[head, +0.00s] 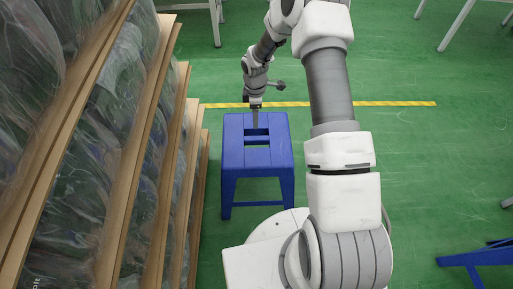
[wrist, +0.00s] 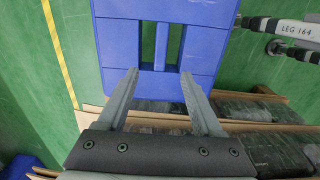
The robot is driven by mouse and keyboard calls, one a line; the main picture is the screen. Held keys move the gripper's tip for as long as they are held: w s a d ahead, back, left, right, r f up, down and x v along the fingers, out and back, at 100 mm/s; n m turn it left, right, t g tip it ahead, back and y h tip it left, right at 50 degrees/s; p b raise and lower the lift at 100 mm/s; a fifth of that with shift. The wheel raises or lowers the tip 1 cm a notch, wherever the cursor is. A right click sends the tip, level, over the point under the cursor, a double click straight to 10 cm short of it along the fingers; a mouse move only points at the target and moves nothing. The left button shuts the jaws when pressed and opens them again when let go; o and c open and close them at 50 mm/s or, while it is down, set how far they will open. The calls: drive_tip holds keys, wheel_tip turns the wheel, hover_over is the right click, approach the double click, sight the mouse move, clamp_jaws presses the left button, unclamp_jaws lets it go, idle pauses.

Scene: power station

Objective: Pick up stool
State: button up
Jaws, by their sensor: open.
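The blue stool (head: 265,160) stands upright on the green floor, left of my arm in the head view. Its square seat has two slots with a narrow bar between them; the seat (wrist: 112,43) fills the upper middle of the wrist view. My gripper (head: 256,122) points down at the far part of the seat in the head view. In the wrist view my gripper (wrist: 159,75) is open and empty. Its two fingertips are near the ends of the slots, one to each side of the bar's line. I cannot tell whether the tips are inside the slots.
Plastic-wrapped stacks with wooden boards (head: 140,150) stand close along the left of the stool. Another blue stool (head: 485,255) is partly seen at the lower right. A yellow floor line (head: 395,103) runs behind the stool. The floor to the right is mostly clear.

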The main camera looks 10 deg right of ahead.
sight(255, 137)
wheel_tip(255, 137, down, 12)
drive_tip(key=b, duration=0.3)
drive_tip(key=shift+f+b, duration=0.25)
drive_tip(key=shift+b, duration=0.1)
drive_tip(key=f+b, duration=0.1)
drive_tip(key=f, duration=0.1)
drive_tip(key=f+b, duration=0.1)
drive_tip(key=f, duration=0.2)
drive_tip(key=shift+s+d+f, duration=0.15)
drive_tip(key=shift+d, duration=0.05)
clamp_jaws()
idle(0.6)
